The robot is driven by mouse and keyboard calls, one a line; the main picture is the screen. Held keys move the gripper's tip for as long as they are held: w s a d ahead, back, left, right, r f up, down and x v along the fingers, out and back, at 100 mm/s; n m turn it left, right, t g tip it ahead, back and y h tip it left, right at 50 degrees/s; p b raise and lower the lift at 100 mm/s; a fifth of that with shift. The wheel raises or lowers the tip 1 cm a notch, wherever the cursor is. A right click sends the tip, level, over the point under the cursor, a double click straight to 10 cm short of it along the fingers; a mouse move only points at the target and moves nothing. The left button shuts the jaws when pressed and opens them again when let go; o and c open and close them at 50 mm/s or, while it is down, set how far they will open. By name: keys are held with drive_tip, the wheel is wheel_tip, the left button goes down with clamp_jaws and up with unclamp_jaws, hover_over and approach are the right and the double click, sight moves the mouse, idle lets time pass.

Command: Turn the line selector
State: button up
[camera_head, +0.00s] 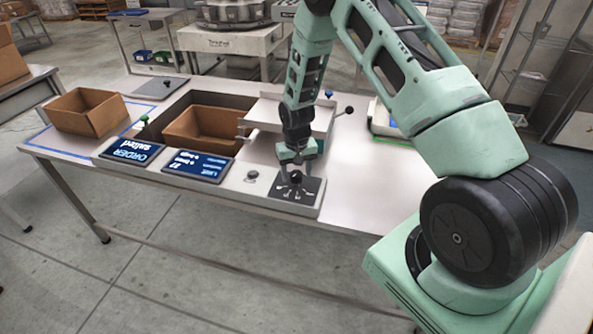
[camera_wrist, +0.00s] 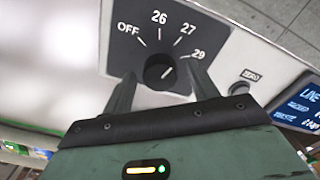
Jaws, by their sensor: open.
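The line selector is a black round knob (camera_wrist: 160,71) on a dark dial plate (camera_wrist: 116,55) marked OFF, 26, 27 and 29. A short white line on the knob slants up and right, towards the 27 and 29 side; I cannot tell exactly which mark it meets. In the head view the dial plate (camera_head: 306,196) is at the front right of the weigher panel. My gripper (camera_head: 297,166) is over it, pointing down. In the wrist view my gripper (camera_wrist: 162,74) is open, with one finger on each side of the knob. I cannot tell whether they touch it.
A ZERO button (camera_wrist: 238,88) sits beside the dial. Two blue displays, ORDER (camera_head: 134,150) and line (camera_head: 198,166), are left of it. A cardboard box (camera_head: 88,111) and a weigher platform (camera_head: 275,113) stand behind.

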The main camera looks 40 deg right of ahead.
drive_tip(key=shift+c, duration=0.3)
drive_tip(key=c, duration=0.9)
drive_tip(key=shift+c, duration=0.2)
drive_tip(key=shift+n, duration=0.4)
drive_tip(key=n+b, duration=0.2)
drive_tip(key=n, duration=0.1)
drive_tip(key=shift+f, duration=0.1)
drive_tip(key=n+b, duration=0.1)
drive_tip(key=n, duration=0.7)
drive_tip(key=shift+n, duration=2.1)
